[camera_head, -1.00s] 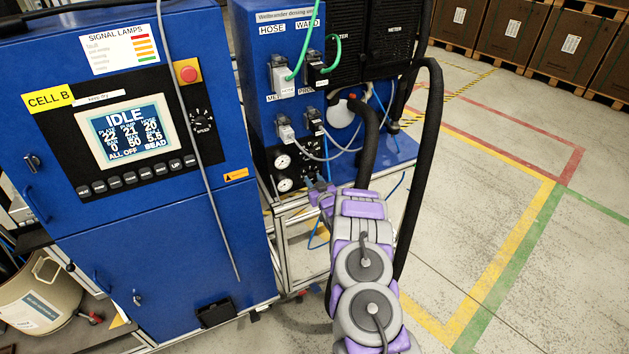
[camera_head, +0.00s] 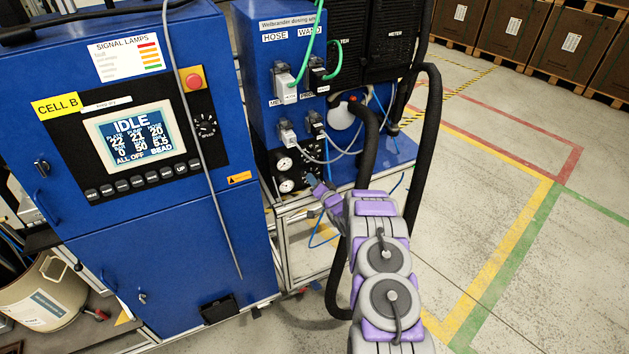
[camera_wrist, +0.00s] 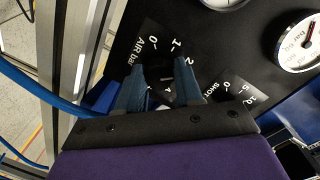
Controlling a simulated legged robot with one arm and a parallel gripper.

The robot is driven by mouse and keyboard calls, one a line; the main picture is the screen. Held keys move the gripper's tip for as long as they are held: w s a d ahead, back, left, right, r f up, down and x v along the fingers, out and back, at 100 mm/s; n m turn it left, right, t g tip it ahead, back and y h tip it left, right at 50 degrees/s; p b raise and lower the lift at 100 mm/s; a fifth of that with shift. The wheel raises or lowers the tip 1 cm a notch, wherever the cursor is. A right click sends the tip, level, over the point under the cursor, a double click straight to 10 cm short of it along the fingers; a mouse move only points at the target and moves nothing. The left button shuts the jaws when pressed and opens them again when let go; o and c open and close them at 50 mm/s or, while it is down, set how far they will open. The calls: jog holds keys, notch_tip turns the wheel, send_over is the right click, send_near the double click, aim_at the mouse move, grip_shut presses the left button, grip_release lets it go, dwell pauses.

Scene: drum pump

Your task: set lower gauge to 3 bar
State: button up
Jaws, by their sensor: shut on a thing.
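Two small round white gauges, an upper one (camera_head: 284,163) and a lower one (camera_head: 287,186), sit on the black panel low on the blue dosing unit. My gripper (camera_wrist: 163,84) is at this panel, to the right of the gauges in the head view. Its blue fingers are closed around a dark knob (camera_wrist: 167,76), mostly hidden between them, beside an "AIR bar" scale (camera_wrist: 150,42). In the wrist view one gauge (camera_wrist: 302,45) shows a red needle. The other (camera_wrist: 226,2), likely the lower, is cut off by the top edge; its reading cannot be told.
A "SHOT" scale (camera_wrist: 226,90) lies right beside my fingers. A blue hose (camera_wrist: 30,85) and a metal frame post (camera_wrist: 82,60) are close at the left. Thick black hoses (camera_head: 425,150) hang beside my arm. The blue control cabinet (camera_head: 165,240) stands left.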

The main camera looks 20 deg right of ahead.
jog(key=m, duration=0.2)
jog(key=shift+d+r+m+p, duration=0.25)
jog(key=shift+d+m+p, duration=0.05)
jog(key=shift+p, duration=0.05)
jog(key=m+y, duration=0.1)
jog(key=m, duration=0.3)
jog(key=shift+f, duration=0.15)
jog(key=shift+m, duration=0.3)
jog(key=shift+s+f, duration=0.1)
jog(key=o, duration=1)
jog(key=shift+d+f, duration=0.1)
jog(key=shift+d, duration=0.1)
jog(key=shift+a+p, duration=0.25)
jog(key=shift+p, duration=0.05)
jog(key=shift+s, duration=0.25)
jog(key=s, duration=0.5)
jog(key=s+d+r+p, duration=0.1)
jog(key=s, duration=0.5)
jog(key=s+d+p, duration=0.1)
jog(key=s, duration=0.4)
jog(key=shift+s+d+r, duration=0.15)
jog(key=shift+s+d, duration=0.05)
jog(key=shift+s, duration=0.1)
